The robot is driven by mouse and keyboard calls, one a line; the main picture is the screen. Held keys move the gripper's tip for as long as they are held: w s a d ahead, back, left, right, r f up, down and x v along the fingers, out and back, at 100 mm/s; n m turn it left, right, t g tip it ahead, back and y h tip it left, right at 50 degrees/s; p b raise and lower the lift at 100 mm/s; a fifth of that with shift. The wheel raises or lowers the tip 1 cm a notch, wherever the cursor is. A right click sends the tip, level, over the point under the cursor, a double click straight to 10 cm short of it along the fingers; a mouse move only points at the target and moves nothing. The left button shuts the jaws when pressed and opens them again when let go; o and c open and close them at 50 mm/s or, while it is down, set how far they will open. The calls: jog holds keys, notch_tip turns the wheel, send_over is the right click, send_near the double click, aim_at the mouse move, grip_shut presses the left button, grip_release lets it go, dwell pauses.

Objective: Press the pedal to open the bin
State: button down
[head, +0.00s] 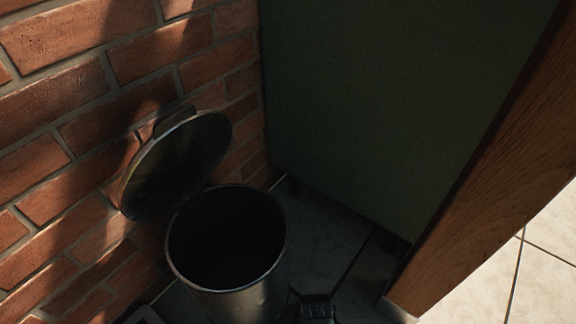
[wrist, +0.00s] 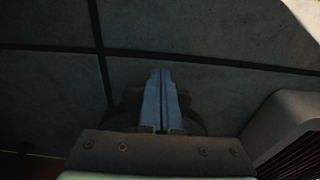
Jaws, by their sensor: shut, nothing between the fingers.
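The bin (head: 240,303) is a round metal pedal bin standing by the brick wall. Its lid (head: 178,165) is up, tilted back toward the wall, and the dark inside of the bin shows. I cannot make out the pedal in either view. My gripper (wrist: 162,73) shows in the wrist view with its two fingers together and empty, pointing over dark floor tiles. A dark rounded shape lies partly hidden behind the fingers; I cannot tell what it is. A small dark piece shows right of the bin at the head view's bottom edge, too cut off to name.
The brick wall (head: 60,110) is close on the left. A dark green panel (head: 400,90) stands behind the bin, with a wooden post or edge (head: 490,170) at right. Tiled floor (head: 545,270) is sunlit and clear at the lower right.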

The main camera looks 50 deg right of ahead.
notch_tip(320, 180, up, 13)
jog(key=s+p, duration=0.1)
jog(key=p, duration=0.9)
jog(key=shift+s+f, duration=0.1)
dwell(0.5)
